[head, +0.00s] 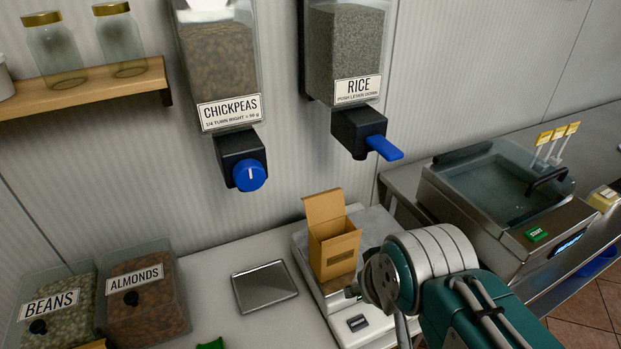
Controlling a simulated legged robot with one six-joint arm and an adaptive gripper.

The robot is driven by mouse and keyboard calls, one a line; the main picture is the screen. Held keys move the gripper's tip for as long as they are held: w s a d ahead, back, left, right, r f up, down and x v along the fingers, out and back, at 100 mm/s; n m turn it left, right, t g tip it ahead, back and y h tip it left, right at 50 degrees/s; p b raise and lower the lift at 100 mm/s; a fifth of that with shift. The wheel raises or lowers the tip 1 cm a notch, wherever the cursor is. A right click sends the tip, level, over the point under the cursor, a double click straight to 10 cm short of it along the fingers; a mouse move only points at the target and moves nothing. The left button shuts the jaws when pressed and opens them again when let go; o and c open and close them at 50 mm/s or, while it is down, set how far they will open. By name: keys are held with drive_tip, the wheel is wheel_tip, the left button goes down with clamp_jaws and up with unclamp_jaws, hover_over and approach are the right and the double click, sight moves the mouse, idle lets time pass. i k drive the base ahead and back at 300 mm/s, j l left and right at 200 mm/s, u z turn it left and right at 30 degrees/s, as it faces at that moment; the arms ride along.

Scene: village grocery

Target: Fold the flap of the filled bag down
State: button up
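A brown paper bag (335,250) stands upright on a scale (300,254) below and a little left of the rice dispenser. Its flap (323,206) stands up at the back, so the top is open. I cannot see what is inside it. My arm comes in from the lower right. My gripper (352,292) is at the bag's lower right front, mostly hidden behind my own wrist. I cannot tell if it touches the bag or if its fingers are open.
A rice dispenser (345,55) with a blue lever and a chickpeas dispenser (220,65) with a blue knob hang above. A metal tray (264,287) lies left of the scale. Bins of beans (60,325) and almonds (148,310) stand at left. A steel machine (500,205) stands at right.

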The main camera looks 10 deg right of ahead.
sight(320, 208)
drive_tip(key=k+j+z, duration=0.1)
drive_tip(key=k+j, duration=0.2)
drive_tip(key=j, duration=0.2)
drive_tip(key=k+j+z, duration=0.1)
drive_tip(key=k+j, duration=0.2)
drive_tip(key=j, duration=0.15)
drive_tip(key=k+j, duration=0.35)
drive_tip(key=j+z, duration=0.05)
drive_tip(key=j, duration=0.1)
